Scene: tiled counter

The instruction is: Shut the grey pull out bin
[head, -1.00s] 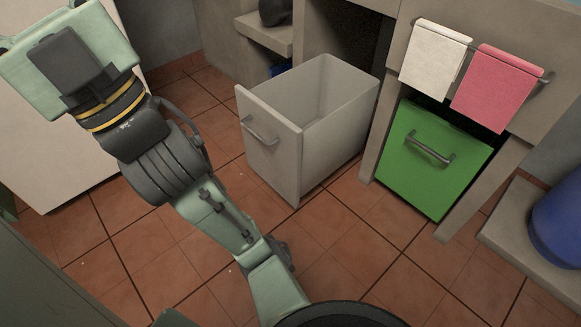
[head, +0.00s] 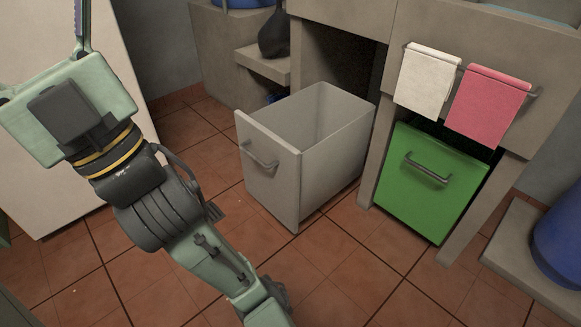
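The grey bin (head: 318,150) is pulled far out from under the counter, to the left of the green bin. Its open top and empty-looking inside show, and its front panel carries a metal bar handle (head: 259,156). My gripper (head: 68,112) is at the upper left, in front of the pale cabinet side. It is apart from the grey bin, to the left of its front panel. Its fingers are mostly hidden or cut off by the picture edge, so I cannot see whether they are open. Nothing held shows.
A green bin (head: 432,183) sits in its bay under the counter. White (head: 428,80) and pink (head: 487,106) towels hang on a rail above it. A blue container (head: 562,240) stands at the right edge. Tiled floor (head: 325,265) is clear before the grey bin.

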